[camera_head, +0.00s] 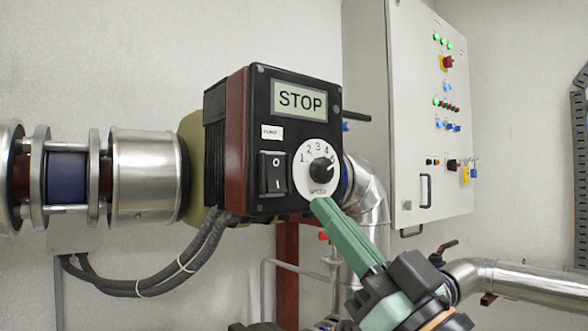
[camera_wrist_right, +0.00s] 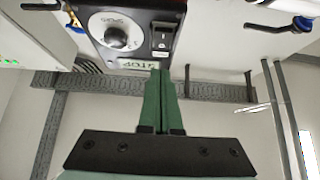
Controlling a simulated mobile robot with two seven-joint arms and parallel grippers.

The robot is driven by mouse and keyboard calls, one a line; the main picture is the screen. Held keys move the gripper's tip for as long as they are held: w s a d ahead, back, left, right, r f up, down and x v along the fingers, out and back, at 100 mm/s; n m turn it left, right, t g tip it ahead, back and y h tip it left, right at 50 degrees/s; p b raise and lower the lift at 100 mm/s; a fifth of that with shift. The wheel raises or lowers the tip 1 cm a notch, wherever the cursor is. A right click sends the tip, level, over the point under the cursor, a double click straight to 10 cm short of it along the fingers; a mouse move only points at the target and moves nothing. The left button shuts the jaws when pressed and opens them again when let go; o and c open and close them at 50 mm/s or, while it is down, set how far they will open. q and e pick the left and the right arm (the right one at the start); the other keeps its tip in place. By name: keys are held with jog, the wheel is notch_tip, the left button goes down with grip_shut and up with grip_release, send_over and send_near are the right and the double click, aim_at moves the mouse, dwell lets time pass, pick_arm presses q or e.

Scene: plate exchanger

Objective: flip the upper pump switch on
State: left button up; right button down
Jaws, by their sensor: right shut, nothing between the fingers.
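The pump's black control box (camera_head: 285,100) shows a lit display (camera_head: 299,98) reading STOP. Its black rocker switch (camera_head: 272,173), marked O above and I below, sits at the lower left of the face, beside a white speed dial (camera_head: 318,170) with a black knob. My right gripper (camera_head: 320,203) is shut and empty, its green fingertips overlapping the dial's lower edge; contact cannot be judged. In the right wrist view, the box is upside down, with the switch (camera_wrist_right: 163,38) just beyond the closed fingertips (camera_wrist_right: 160,72). My left gripper is out of view.
A light grey electrical cabinet (camera_head: 410,120) with lamps and knobs hangs at the right. Steel pipes run left of the box (camera_head: 145,175) and at the lower right (camera_head: 530,280). Black cables (camera_head: 165,280) hang below the box. Space in front of the switch is clear.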

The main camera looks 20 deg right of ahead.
aim_at(279, 179)
jog(key=w+p, duration=0.1)
jog(key=w, duration=0.1)
jog(key=w+a+r, duration=0.1)
jog(key=w, duration=0.1)
jog(key=w+a+p, duration=0.1)
jog(key=w, duration=0.1)
jog(key=shift+a+r+p, duration=0.15)
jog(key=shift+r+p, duration=0.15)
jog(key=shift+r, duration=0.05)
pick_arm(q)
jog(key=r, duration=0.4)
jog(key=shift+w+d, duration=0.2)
pick_arm(e)
jog(key=shift+w, duration=0.15)
